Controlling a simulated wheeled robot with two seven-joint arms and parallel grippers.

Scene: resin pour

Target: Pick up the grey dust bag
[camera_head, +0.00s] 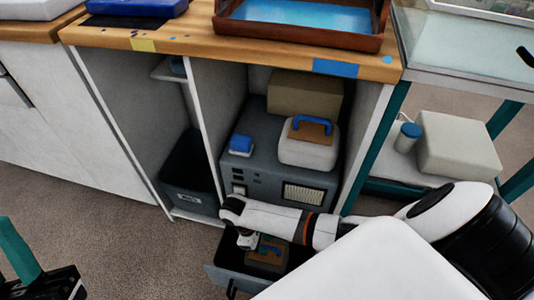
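A drawer (216,273) is pulled out low in front of the cabinet. My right arm reaches in from the right, and my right gripper (247,240) points down at the left side of this plate. Whether it touches the bag is unclear, and its fingers are too small to tell open from shut. My forearm hides part of the drawer. My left gripper cannot be made out.
A grey machine (262,175) in the cabinet bears a white bag (308,150) with a brown plate and blue handle, a blue-topped item (241,144) and a cardboard box (305,93). A dark bin (188,175) stands left. A black object (45,285) is at bottom left.

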